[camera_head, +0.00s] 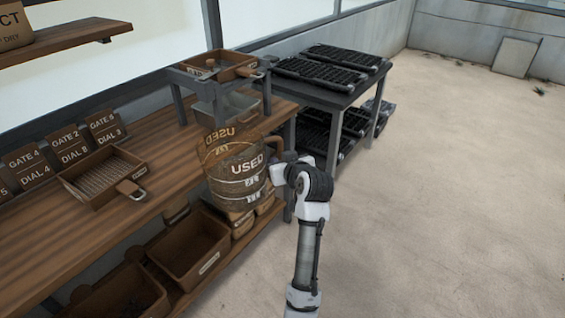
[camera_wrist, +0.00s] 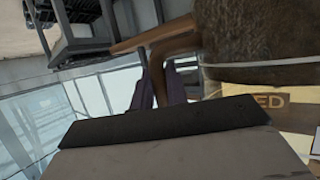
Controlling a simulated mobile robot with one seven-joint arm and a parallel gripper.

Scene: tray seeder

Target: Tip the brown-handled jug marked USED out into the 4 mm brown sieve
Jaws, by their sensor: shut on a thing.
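The jug marked USED (camera_head: 238,185) is clear-walled, with brown material inside and a brown handle. It looks about upright at the front edge of the bench; I cannot tell whether it touches the wood. My gripper (camera_head: 284,163) is at its right side, shut on the handle. In the wrist view the gripper's fingers (camera_wrist: 160,84) close around the brown handle (camera_wrist: 172,50), with the jug (camera_wrist: 255,35) at the right. A brown sieve (camera_head: 225,72) sits on a grey stand at the bench's far end. Its size mark is not readable.
Another brown tray with a mesh floor (camera_head: 98,180) lies on the bench (camera_head: 165,150) beside several gate and dial cards (camera_head: 65,150). Brown bins (camera_head: 190,248) stand on the shelf below. A dark table (camera_head: 318,93) with black trays stands behind. The floor at right is clear.

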